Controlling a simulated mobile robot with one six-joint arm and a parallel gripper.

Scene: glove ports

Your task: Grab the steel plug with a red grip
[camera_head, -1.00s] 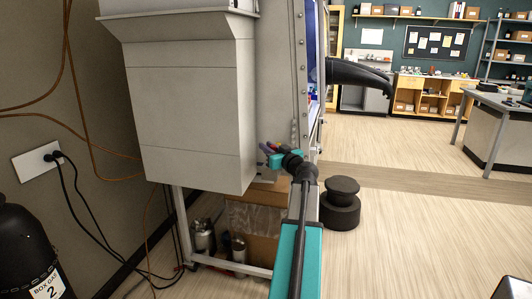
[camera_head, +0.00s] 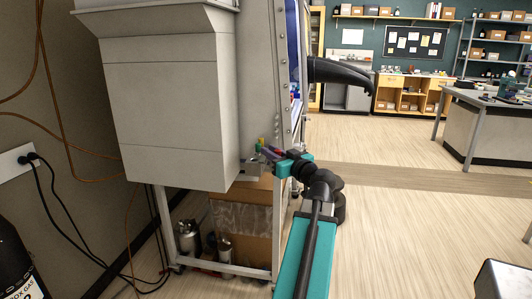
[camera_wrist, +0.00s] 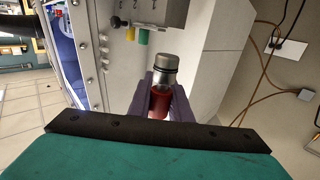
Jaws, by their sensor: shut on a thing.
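The steel plug with a red grip (camera_wrist: 164,68) shows in the wrist view, with a bare metal end and a red band below it. My gripper (camera_wrist: 161,93) is shut on the red part, with one dark finger on each side. The metal end sticks out beyond the fingertips. In the head view my gripper (camera_head: 267,153) is beside the lower edge of the glove box, and the plug is too small to make out clearly there.
A grey bracket (camera_wrist: 157,14) under the glove box (camera_head: 170,110) carries a yellow plug (camera_wrist: 130,34), a green plug (camera_wrist: 143,38) and a dark piece. A black glove (camera_head: 340,75) juts from the box's side. A cardboard box (camera_head: 245,215) stands below.

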